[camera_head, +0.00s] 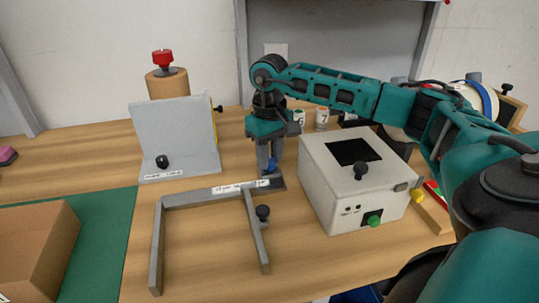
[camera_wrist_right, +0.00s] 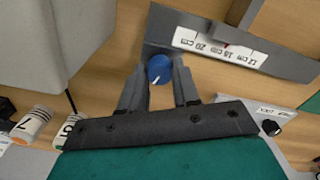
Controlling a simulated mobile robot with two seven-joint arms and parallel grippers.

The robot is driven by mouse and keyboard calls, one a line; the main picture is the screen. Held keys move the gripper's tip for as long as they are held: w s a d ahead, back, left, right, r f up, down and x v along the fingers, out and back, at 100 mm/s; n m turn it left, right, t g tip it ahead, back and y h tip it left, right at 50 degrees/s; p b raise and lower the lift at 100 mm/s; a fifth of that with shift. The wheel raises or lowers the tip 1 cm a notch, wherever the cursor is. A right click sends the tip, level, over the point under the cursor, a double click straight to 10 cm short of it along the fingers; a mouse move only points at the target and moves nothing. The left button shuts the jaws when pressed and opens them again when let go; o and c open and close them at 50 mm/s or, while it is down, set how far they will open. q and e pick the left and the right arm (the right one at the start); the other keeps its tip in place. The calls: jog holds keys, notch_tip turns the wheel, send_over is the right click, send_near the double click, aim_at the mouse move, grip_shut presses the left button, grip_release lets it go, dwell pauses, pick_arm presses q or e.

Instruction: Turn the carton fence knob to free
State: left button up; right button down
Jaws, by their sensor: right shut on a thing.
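The carton fence is a grey angular frame (camera_head: 200,196) on the wooden table, with a white centimetre scale strip (camera_wrist_right: 215,46) on its back bar. At the right end of that bar is a blue round knob (camera_wrist_right: 158,68) with a white pointer line; part of its blue also shows in the head view (camera_head: 271,167). My right gripper (camera_head: 268,166) points down over that end. In the wrist view its two fingers (camera_wrist_right: 159,88) stand on either side of the blue knob, shut on it. I see no free marking by the knob. My left gripper is out of view.
A white box (camera_head: 330,200) with a black top opening stands close right of the gripper. A grey panel (camera_head: 172,130) with a black knob stands behind left. Numbered cups (camera_head: 321,119) stand behind. A cardboard carton (camera_head: 45,240) sits on a green mat (camera_head: 100,250) at left.

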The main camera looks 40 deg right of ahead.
aim_at(270, 159)
jog(key=shift+n, duration=0.7)
jog(key=c, duration=0.8)
grip_release()
jog(key=shift+r, duration=0.15)
notch_tip(270, 159, up, 13)
jog(key=shift+f+p, duration=0.15)
jog(key=shift+p, duration=0.25)
